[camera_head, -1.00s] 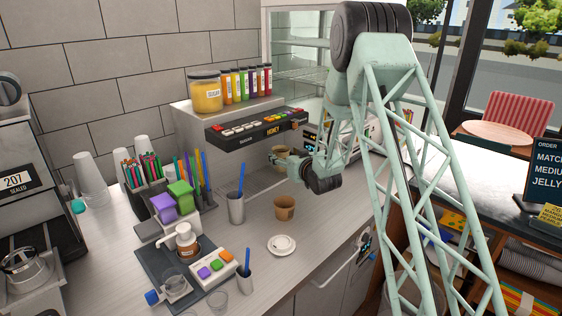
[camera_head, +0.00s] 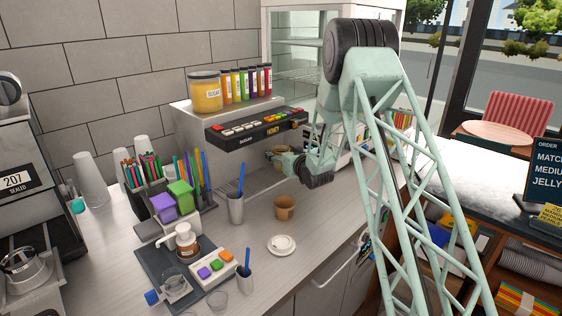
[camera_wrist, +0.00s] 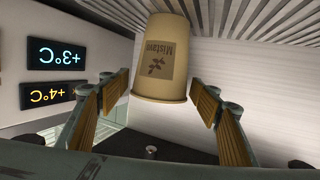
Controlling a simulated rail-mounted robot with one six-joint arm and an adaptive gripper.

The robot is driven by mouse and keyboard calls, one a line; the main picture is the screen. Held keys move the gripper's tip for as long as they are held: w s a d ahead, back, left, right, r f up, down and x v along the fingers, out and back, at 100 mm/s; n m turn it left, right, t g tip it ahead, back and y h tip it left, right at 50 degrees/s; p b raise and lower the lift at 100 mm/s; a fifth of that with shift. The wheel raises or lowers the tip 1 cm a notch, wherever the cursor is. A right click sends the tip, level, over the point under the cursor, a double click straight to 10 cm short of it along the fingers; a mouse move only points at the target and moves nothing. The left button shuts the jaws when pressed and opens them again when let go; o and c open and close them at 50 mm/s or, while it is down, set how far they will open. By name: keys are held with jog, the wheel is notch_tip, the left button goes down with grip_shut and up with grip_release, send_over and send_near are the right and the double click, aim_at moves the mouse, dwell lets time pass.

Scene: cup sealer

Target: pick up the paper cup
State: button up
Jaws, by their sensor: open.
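A tan paper cup (camera_wrist: 158,58) with a brown label fills the upper middle of the wrist view, shown upside down. My gripper (camera_wrist: 160,97) is open, with one finger on each side of the cup; I cannot tell whether either finger touches it. In the head view, my gripper (camera_head: 289,161) is by the dispenser, and a tan cup (camera_head: 276,153) shows partly behind it. Another brown cup (camera_head: 285,207) stands on the counter in front, apart from the gripper.
The dispenser (camera_head: 257,130) overhangs the area behind my gripper. A display case (camera_head: 300,65) stands behind.

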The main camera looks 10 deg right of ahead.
dwell(0.4)
jog(key=c, duration=1.1)
jog(key=shift+o, duration=0.2)
jog(key=shift+r, duration=0.2)
jog(key=a+r+v, duration=0.1)
jog(key=a+v, duration=0.2)
jog(key=v, duration=1.3)
jog(key=shift+s+r, duration=0.3)
jog(key=shift+r, duration=0.05)
